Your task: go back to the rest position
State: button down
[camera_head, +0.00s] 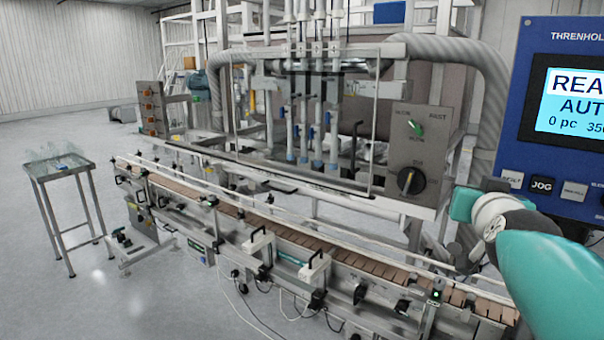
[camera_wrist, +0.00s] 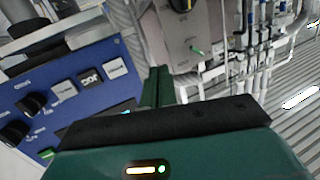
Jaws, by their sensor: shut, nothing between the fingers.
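My gripper (camera_wrist: 157,86) shows in the wrist view as a dark green body along the bottom with its fingers together, and nothing is held between them. It is in front of the blue control panel (camera_wrist: 70,85), which appears upside down there, and the grey switch plate (camera_wrist: 200,25). I cannot tell whether it touches either. In the head view my teal arm reaches in from the lower right, below the blue control panel (camera_head: 540,120). The fingers cannot be made out in that view.
A conveyor (camera_head: 220,205) with a brown slatted belt runs diagonally below the filler nozzles (camera_head: 303,150). The grey switch plate (camera_head: 425,160) has a green switch (camera_head: 415,129) and a black knob (camera_head: 411,181). A small metal table (camera_head: 75,173) stands left on open floor.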

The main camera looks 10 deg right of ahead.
jog(key=a+f+n+g+y, duration=0.2)
jog(key=a+f+n+y, duration=0.15)
jog(key=a+f, duration=0.5)
jog(key=s+a+f+n+g+y, duration=0.2)
jog(key=s+a+f+g, duration=0.5)
jog(key=s+a+f, duration=0.7)
jog(key=shift+n+y, duration=0.35)
jog(key=shift+y, duration=0.5)
jog(key=shift+d, duration=0.1)
